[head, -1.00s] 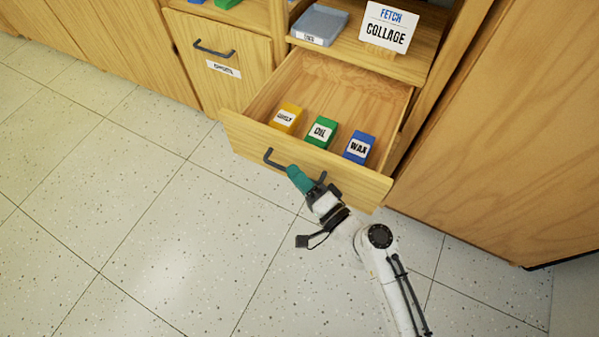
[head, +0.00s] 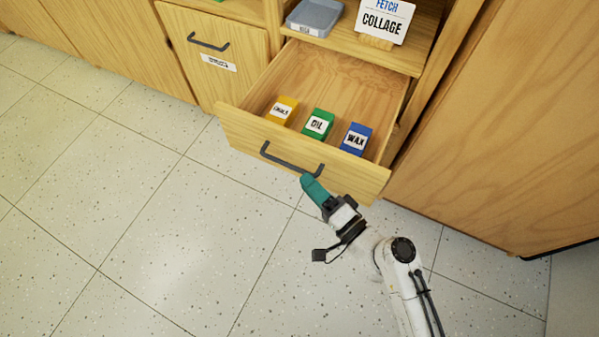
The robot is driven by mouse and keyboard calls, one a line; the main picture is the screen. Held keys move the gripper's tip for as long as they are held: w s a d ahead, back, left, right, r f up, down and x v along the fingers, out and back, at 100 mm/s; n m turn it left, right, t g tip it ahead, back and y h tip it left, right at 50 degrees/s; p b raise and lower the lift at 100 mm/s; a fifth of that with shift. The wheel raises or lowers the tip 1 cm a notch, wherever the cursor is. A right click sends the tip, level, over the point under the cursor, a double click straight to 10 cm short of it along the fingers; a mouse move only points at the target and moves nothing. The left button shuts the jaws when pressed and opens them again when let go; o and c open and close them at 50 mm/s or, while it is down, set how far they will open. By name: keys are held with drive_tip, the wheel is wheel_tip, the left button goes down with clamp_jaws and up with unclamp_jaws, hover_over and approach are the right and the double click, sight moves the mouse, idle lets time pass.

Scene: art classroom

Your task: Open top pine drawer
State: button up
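The pine drawer (head: 245,131) is pulled out of its cabinet, with its inside showing. In the drawer lie a yellow box (head: 282,109), a green box labelled OIL (head: 318,124) and a blue box labelled WAX (head: 355,138).
A shelf above the drawer holds a grey tray (head: 314,17) and a FETCH COLLAGE sign (head: 383,22). A closed cabinet door (head: 215,85) is to the left. A large wooden panel (head: 490,120) stands to the right. The speckled floor (head: 150,240) in front is clear.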

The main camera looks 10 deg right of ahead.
drive_tip(key=v, duration=0.5)
drive_tip(key=shift+s+d, duration=0.1)
drive_tip(key=shift+s, duration=0.05)
idle(0.4)
